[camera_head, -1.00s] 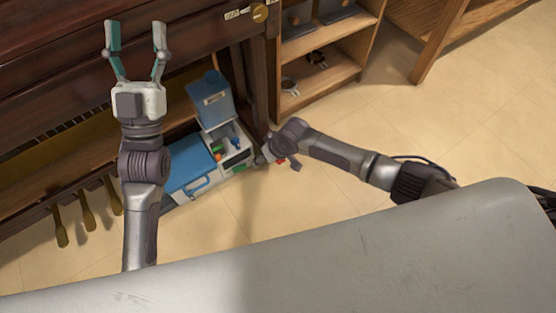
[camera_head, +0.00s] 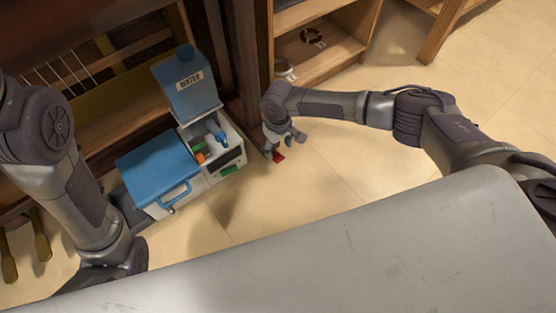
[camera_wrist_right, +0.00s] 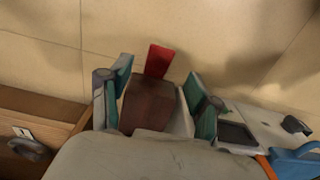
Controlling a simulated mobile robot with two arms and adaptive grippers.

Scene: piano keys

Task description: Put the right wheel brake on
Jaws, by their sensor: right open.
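The wheel brake is a small red tab (camera_head: 279,157) low at the foot of the piano's right leg, just above the floor. In the right wrist view the red tab (camera_wrist_right: 157,60) sticks out beyond a dark brown wooden block (camera_wrist_right: 150,103). My right gripper (camera_head: 276,147) points down beside the tab. In the wrist view its teal fingers (camera_wrist_right: 159,75) are open, one on each side of the brown block, with the tab ahead between the tips. I cannot tell whether they touch the block. My left arm shows at the left, but its gripper is out of view.
A blue water jug (camera_head: 191,88) stands by the piano leg, behind a white caddy (camera_head: 238,152) of small items and a blue-lidded box (camera_head: 156,168). A wooden shelf (camera_head: 335,57) stands at the back. Floor (camera_head: 340,185) in front is clear.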

